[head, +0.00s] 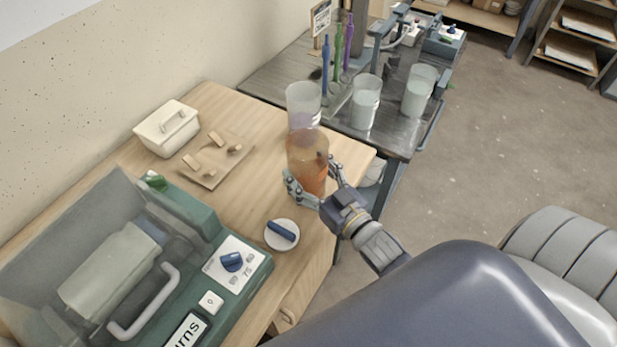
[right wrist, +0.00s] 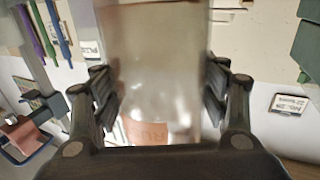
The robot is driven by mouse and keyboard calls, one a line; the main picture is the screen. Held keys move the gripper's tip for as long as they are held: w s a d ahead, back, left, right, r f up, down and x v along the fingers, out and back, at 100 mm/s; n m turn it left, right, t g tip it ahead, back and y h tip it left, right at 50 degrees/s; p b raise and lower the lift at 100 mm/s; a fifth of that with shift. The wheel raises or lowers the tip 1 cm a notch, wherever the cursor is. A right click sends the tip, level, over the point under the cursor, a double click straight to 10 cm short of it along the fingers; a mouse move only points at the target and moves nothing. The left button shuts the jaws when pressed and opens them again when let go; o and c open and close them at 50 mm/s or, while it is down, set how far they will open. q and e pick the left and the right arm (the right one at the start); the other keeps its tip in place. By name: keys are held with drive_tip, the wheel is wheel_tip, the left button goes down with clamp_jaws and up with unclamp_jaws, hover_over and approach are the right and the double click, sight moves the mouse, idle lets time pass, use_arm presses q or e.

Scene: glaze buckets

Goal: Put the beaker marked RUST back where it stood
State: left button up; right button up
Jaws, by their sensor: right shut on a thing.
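The held beaker (head: 308,152) is see-through with orange-brown contents or tint. The beaker looks about upright over the wooden bench's right end. I cannot tell whether its base touches the bench. My left gripper is not in view.
A clear beaker (head: 303,98) and two beakers of pale liquid (head: 365,103) (head: 419,92) stand on the dark metal table (head: 270,75). The wooden bench (head: 225,105) holds a white lidded box (head: 167,128), a wooden board (head: 203,170), a round white dish (head: 281,235) and a green machine (head: 215,265).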

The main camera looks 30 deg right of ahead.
drive_tip(key=shift+f, duration=1.35)
drive_tip(key=shift+f, duration=0.2)
drive_tip(key=o, duration=1.5)
drive_tip(key=shift+s, duration=0.1)
drive_tip(key=shift+s+r, duration=0.1)
drive_tip(key=shift+r, duration=0.05)
drive_tip(key=s+d+b, duration=0.1)
drive_tip(key=s, duration=1)
drive_tip(key=shift+s+d+b, duration=0.3)
drive_tip(key=shift+s, duration=0.05)
